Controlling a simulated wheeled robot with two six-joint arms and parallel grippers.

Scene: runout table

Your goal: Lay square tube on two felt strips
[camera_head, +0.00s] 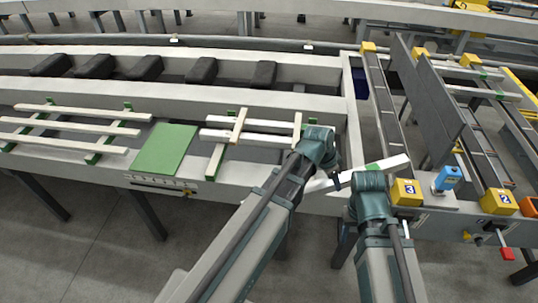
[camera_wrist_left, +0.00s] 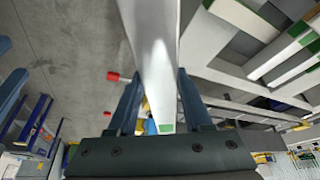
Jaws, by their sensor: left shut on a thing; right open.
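The pale square tube (camera_head: 393,164) slants over the table's front edge at centre, with a green patch near the right gripper. My left gripper (camera_head: 334,181) is shut on it; in the left wrist view the tube (camera_wrist_left: 155,45) passes between the two fingers and has a green end. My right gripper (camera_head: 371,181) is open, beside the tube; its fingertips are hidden. Two green felt strips, the left one (camera_head: 217,161) and a right one (camera_head: 312,121), show at the middle stack, under pale tubes (camera_head: 262,124). Two short wooden pieces (camera_head: 238,127) lie across these tubes.
A green mat (camera_head: 163,151) lies left of the middle stack. Further left, several pale tubes (camera_head: 65,127) rest on green strips. Dark blocks (camera_head: 148,68) sit in the trough behind. At right stand rails with yellow blocks (camera_head: 405,192) and a tall grey plate (camera_head: 440,105).

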